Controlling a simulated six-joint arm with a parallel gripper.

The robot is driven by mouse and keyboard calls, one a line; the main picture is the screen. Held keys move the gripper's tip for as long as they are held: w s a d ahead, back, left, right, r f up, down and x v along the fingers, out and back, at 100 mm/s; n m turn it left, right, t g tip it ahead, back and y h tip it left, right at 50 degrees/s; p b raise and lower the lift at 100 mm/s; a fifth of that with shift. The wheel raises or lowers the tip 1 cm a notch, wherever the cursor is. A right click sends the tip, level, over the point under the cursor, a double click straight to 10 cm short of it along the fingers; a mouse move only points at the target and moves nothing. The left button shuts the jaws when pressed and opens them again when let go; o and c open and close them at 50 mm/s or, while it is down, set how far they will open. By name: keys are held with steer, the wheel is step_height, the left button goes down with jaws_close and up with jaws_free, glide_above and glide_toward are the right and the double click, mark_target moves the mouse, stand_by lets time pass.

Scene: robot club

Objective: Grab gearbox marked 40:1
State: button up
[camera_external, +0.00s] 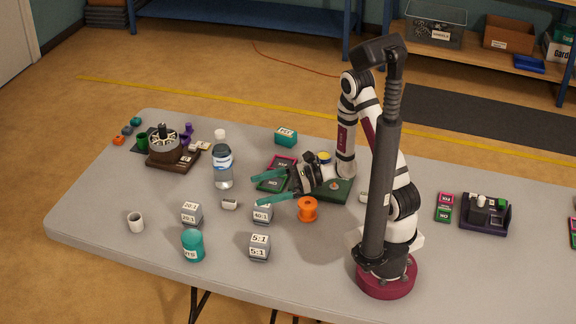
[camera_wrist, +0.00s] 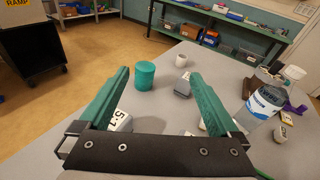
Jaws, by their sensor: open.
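The grey gearbox with the white 40:1 label (camera_external: 262,214) stands on the table, left of an orange spool (camera_external: 307,209). My gripper (camera_external: 257,191) is open, its two teal fingers spread just behind and above this gearbox, pointing left. Nothing is between the fingers. In the wrist view, my gripper (camera_wrist: 160,74) also shows open. A pale block edge shows beside the right finger there, but its label is hidden. The gearbox marked 20:1 (camera_external: 191,213) stands further left, and the one marked 5:1 (camera_external: 259,246) stands nearer the front edge. The 5:1 block (camera_wrist: 121,122) shows by the left finger.
A water bottle (camera_external: 223,168) stands behind and left of my gripper. A teal jar (camera_external: 193,246) and a white cup (camera_external: 136,222) stand at the front left. A small pale block (camera_external: 229,204) lies between the 20:1 and 40:1 gearboxes.

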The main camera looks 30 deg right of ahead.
mark_target(271, 208)
steer(key=w+d+f+m+t+h, duration=0.1)
steer(key=f+m, duration=0.1)
steer(key=f, duration=0.2)
steer(key=w+d+f+m+t+h, duration=0.2)
steer(key=f, duration=0.2)
steer(key=w+d+f+m+t+h, duration=0.1)
steer(key=d+f+m+h, duration=0.1)
steer(key=f, duration=0.2)
steer(key=shift+w+d+f+t, duration=0.15)
steer(key=shift+w+f+t, duration=0.15)
steer(key=shift+f+t, duration=0.1)
steer(key=x, duration=0.7)
steer(key=shift+w+f, duration=0.1)
steer(key=shift+f, duration=0.25)
jaws_close()
